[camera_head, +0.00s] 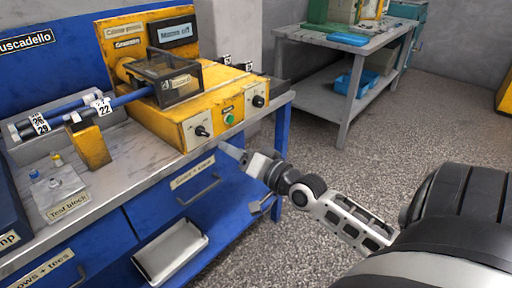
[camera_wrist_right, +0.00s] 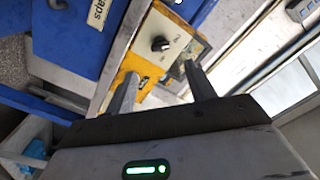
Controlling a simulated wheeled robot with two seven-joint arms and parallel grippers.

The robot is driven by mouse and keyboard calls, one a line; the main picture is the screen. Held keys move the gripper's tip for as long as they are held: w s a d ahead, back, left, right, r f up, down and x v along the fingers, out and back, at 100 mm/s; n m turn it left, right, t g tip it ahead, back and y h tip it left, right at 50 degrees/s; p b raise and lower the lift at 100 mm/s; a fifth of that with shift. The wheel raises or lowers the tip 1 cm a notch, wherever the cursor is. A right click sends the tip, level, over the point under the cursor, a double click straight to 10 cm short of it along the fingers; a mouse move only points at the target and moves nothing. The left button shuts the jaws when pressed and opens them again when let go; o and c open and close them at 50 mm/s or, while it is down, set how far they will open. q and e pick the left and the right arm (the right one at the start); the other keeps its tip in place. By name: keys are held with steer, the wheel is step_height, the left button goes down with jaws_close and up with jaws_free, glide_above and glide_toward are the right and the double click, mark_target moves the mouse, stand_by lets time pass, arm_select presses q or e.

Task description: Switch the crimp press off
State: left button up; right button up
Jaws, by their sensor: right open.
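The crimp press is a yellow machine (camera_head: 165,121) on the blue bench, with a clear-sided guard box (camera_head: 165,80) on top. Its small display (camera_head: 175,33) carries text that seems to end in "off". On its front are a black left knob (camera_head: 201,131), a green button (camera_head: 229,119) and a black right knob (camera_head: 258,101). My left gripper is out of view.
Drawers with handles (camera_head: 199,189) lie under the bench top, close to my right gripper. Blue hoses (camera_head: 75,107) and a yellow block (camera_head: 91,146) are left of the press. A grey table (camera_head: 350,45) stands at the back right, with open floor before it.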

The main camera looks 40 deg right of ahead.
steer(key=s, duration=0.6)
steer(key=shift+d, duration=0.2)
steer(key=shift+s, duration=0.1)
arm_select(q)
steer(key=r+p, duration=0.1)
steer(key=p, duration=0.1)
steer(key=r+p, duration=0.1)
steer(key=p, duration=0.2)
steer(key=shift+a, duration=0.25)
arm_select(e)
steer(key=s+a+f+n+g+y, duration=0.1)
steer(key=s+a+f+n+g, duration=0.2)
steer(key=a, duration=0.8)
steer(key=s+a+f+n+g+y, duration=0.1)
steer(key=s+a+f+n+g, duration=0.3)
steer(key=a+f, duration=0.5)
steer(key=s+a+n, duration=0.2)
steer(key=n, duration=0.1)
steer(key=shift+s, duration=0.2)
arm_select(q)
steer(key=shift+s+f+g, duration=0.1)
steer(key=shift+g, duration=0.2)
